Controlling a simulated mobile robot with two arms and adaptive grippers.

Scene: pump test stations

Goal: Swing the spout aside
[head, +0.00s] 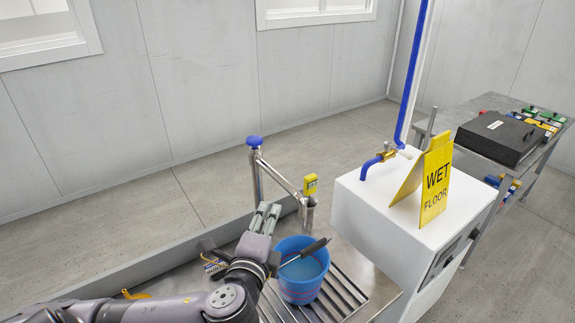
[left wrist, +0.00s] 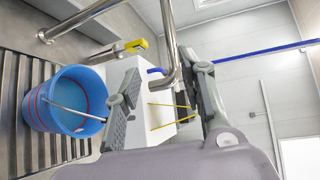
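The spout is a chrome pipe (head: 280,177) that slants down to the right from an upright post with a blue knob (head: 254,142). Its far end has a downturned outlet (head: 308,212) beside a yellow tag (head: 310,184). My left gripper (head: 268,209) is just in front of the spout, fingers pointing up. In the left wrist view its two fingers (left wrist: 165,76) stand apart, and the bent chrome pipe (left wrist: 170,40) shows in the gap between them. I cannot tell whether a finger touches it. My right gripper is not in view.
A blue bucket (head: 300,291) stands on the slatted drain right of my left gripper, a dark-handled tool (head: 314,248) across its rim. A white cabinet (head: 375,205) with a brass tap (head: 388,154) and yellow wet floor sign (head: 435,182) stands to the right.

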